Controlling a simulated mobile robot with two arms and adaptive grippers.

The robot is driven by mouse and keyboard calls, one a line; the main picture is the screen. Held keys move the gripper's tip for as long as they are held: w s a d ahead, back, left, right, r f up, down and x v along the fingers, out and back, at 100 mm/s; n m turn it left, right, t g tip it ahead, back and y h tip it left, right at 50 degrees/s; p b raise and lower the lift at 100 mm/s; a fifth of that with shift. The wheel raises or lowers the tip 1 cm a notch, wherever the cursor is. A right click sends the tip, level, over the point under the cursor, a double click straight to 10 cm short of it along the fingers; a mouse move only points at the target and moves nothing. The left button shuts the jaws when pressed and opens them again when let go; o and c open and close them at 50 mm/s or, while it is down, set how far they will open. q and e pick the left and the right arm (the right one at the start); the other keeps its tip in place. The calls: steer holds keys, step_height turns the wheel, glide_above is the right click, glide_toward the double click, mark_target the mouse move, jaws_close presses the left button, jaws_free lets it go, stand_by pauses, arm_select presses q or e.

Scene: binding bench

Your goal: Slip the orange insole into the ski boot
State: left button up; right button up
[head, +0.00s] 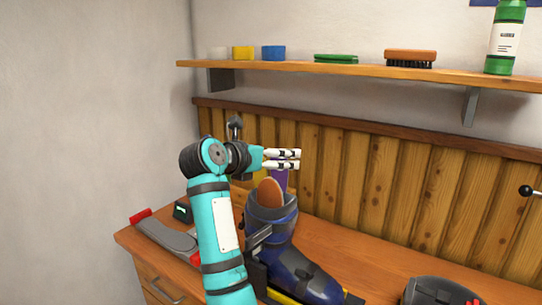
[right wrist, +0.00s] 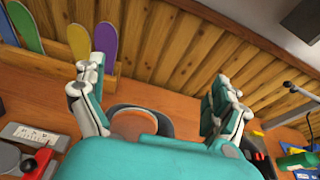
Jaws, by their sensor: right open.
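The dark blue ski boot (head: 290,265) stands upright on the bench, its toe toward the lower right. The orange insole (head: 270,190) stands in the boot's top opening, its rounded end showing above the cuff; its lower part is hidden inside. In the right wrist view the boot's cuff (right wrist: 163,122) rings the orange insole (right wrist: 132,124). My right gripper (head: 299,159) is above and behind the insole in the picture, open, with nothing between its fingers. In the right wrist view its fingers (right wrist: 158,70) are spread wide. My left gripper does not show.
A grey and red binding (head: 165,238) and a small dark device (head: 182,212) lie left of the boot. A dark grey and red item (head: 440,292) is at the lower right. Colourful ski tips (right wrist: 78,42) stand against the panelling. The shelf (head: 350,72) holds wax blocks, a brush and a bottle.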

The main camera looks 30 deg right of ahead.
step_height(320, 180, up, 10)
stand_by(0.5)
stand_by(0.8)
